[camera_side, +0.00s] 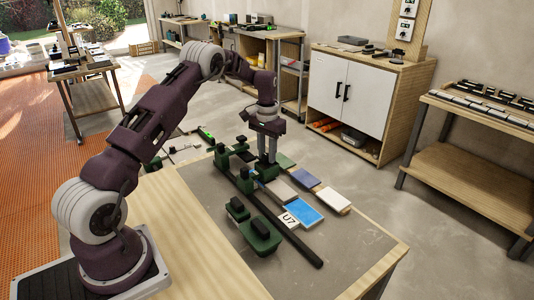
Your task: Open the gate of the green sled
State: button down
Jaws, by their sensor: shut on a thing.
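My gripper (268,158) points straight down over the grey work mat at the far end of the long dark rail. Its fingers are shut on a small dark green part (267,173), which seems to belong to the green sled. Dark green blocks (246,181) stand on or beside the rail close to the left of the fingers. I cannot tell which green piece is the gate, or whether it is open; the fingers and small scale hide the contact.
The dark rail (296,245) runs toward the front right. A green block with black grips (260,236) stands left of it. The mat's front right is clear.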

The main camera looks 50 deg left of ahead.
aim_at(267, 155)
dwell(0.5)
jog(key=c, duration=1.1)
grip_release()
notch_tip(267, 155, up, 7)
jog(key=shift+r, duration=0.1)
